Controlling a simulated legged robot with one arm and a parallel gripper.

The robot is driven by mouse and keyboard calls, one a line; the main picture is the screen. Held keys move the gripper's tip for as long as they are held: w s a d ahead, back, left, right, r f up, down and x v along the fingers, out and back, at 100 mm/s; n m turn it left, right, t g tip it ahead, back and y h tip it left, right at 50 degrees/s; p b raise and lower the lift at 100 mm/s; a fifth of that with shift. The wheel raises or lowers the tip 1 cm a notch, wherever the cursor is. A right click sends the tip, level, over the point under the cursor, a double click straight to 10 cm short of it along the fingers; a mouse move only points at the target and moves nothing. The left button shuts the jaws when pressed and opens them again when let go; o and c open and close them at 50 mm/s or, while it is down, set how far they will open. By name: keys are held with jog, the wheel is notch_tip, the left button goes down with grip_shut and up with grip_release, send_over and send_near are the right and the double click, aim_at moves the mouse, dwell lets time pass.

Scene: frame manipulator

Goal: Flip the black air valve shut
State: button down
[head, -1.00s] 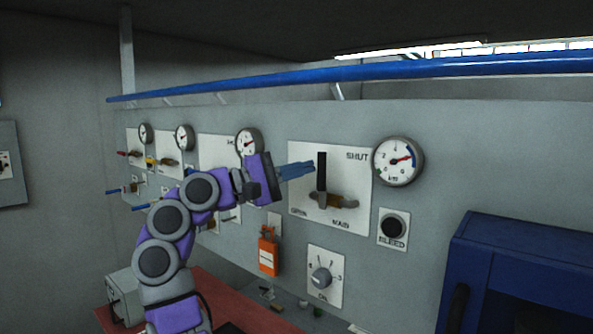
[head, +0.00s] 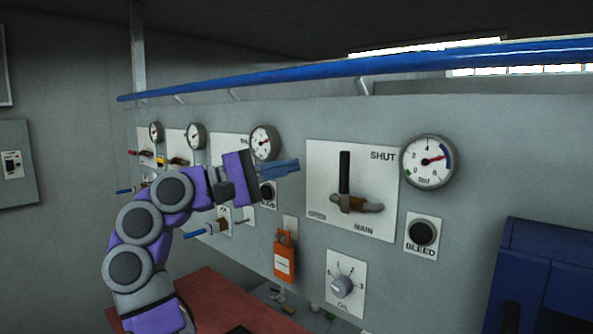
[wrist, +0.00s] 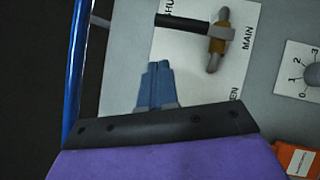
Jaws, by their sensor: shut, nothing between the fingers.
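The black air valve handle (head: 344,173) stands upright on the white plate marked SHUT, OPEN and MAIN (head: 322,222). Its brass body (head: 352,204) is at the handle's lower end. My gripper (head: 297,165) is shut and empty, with blue fingers pointing right, to the left of the handle and apart from it. In the wrist view the shut fingers (wrist: 156,66) point up the picture, and the black handle (wrist: 182,22) lies beyond their tips, leading to the brass body (wrist: 217,40).
A gauge (head: 427,161) sits right of the plate, above the BLEED button (head: 422,233). A dial (head: 341,286) and an orange tag (head: 284,257) are below. A blue pipe (head: 400,72) runs above the panel. A blue cabinet (head: 540,280) stands at right.

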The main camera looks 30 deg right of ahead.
jog(key=w+a, duration=0.2)
jog(key=a, duration=0.4)
jog(key=shift+w+f, duration=0.2)
jog(key=shift+w, duration=0.1)
